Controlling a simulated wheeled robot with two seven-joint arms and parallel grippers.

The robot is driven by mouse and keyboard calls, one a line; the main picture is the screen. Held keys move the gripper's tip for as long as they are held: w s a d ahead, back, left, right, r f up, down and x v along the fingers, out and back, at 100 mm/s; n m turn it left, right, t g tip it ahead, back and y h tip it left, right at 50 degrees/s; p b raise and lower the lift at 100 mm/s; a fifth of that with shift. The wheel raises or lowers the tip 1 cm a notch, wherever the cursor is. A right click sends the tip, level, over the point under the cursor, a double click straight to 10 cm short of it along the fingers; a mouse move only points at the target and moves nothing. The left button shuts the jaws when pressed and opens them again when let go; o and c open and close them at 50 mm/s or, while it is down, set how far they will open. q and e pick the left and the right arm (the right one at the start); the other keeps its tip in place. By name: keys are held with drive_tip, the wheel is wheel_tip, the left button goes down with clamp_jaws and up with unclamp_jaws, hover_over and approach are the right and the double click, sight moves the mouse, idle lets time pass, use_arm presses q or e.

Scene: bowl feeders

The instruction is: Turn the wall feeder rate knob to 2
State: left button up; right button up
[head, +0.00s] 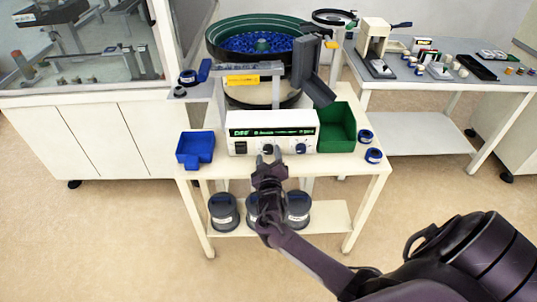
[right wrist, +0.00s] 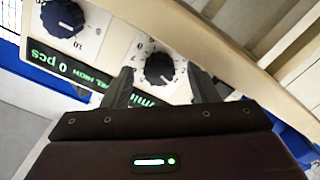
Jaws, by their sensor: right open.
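A white feeder controller box (head: 242,136) with a green-lit display stands at the front of the feeder table. Its front has a black knob (right wrist: 160,68) with a printed number scale, and a dark blue knob (right wrist: 62,18) beside it. The blue knob also shows in the head view (head: 301,148). Which one is the rate knob is not readable. My right gripper (head: 268,152) is open in front of the box. In the right wrist view its fingers (right wrist: 160,82) stand on either side of the black knob; contact is not clear. The exact pointer setting is unclear. My left gripper is out of view.
A bowl feeder (head: 215,48) with blue parts stands behind the box. A blue bin (head: 195,148) is left of it and a green bin (head: 338,126) right. Small blue-and-white rolls (head: 373,155) lie at the table's right edge. Dark round containers (head: 223,211) stand on the shelf below.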

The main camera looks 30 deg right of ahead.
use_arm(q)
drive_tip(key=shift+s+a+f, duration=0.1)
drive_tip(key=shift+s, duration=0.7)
use_arm(e)
drive_tip(key=v, duration=0.6)
drive_tip(key=shift+s, duration=0.3)
drive_tip(key=shift+a, duration=0.1)
